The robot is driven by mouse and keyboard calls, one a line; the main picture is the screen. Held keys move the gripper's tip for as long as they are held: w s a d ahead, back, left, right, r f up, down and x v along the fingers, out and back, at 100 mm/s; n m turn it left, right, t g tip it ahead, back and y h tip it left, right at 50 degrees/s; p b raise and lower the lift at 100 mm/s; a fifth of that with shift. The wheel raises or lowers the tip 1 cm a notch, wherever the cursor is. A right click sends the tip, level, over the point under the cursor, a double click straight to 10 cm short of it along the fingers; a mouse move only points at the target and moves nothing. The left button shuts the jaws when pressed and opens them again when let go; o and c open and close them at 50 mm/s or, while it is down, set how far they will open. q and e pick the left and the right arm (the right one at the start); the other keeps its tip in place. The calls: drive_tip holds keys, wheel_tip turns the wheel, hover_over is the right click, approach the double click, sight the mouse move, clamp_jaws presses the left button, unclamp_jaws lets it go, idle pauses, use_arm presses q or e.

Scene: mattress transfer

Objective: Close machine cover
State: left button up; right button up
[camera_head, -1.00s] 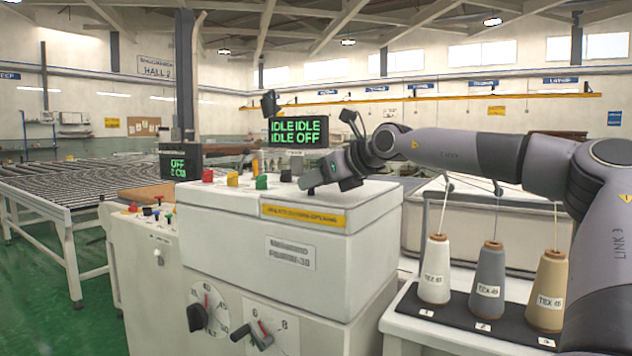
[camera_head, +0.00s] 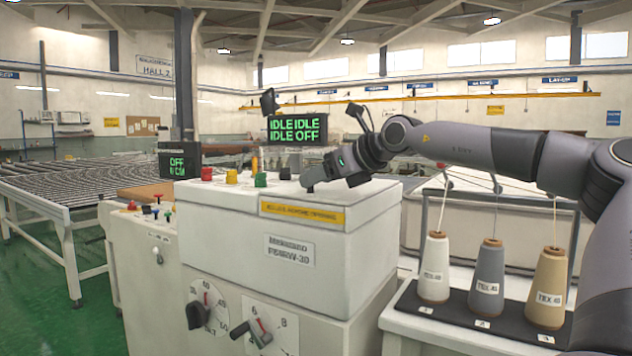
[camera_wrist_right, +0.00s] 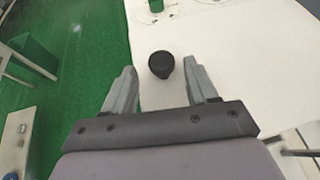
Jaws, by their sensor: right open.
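The machine cover appears to be the white box-shaped upper housing (camera_head: 290,255) of the machine, with a yellow label strip; I cannot tell whether it is open. My right gripper (camera_head: 312,180) is over the right part of its top. In the right wrist view a round black knob (camera_wrist_right: 160,64) stands on the white surface (camera_wrist_right: 228,62). The open fingers of my right gripper (camera_wrist_right: 160,70) appear on either side of the knob, with gaps visible. I cannot tell how high they are above the surface. My left gripper is out of view.
Red, yellow and green buttons (camera_head: 231,177) and a display (camera_head: 297,131) are at the machine's top. Dials (camera_head: 200,314) are on its front. Thread cones (camera_head: 491,272) stand on a side table at right. A roller conveyor (camera_head: 75,180) is at left, above green floor.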

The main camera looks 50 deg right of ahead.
drive_tip(key=shift+b+v, duration=0.35)
drive_tip(key=shift+v, duration=2.1)
drive_tip(key=shift+f, duration=0.1)
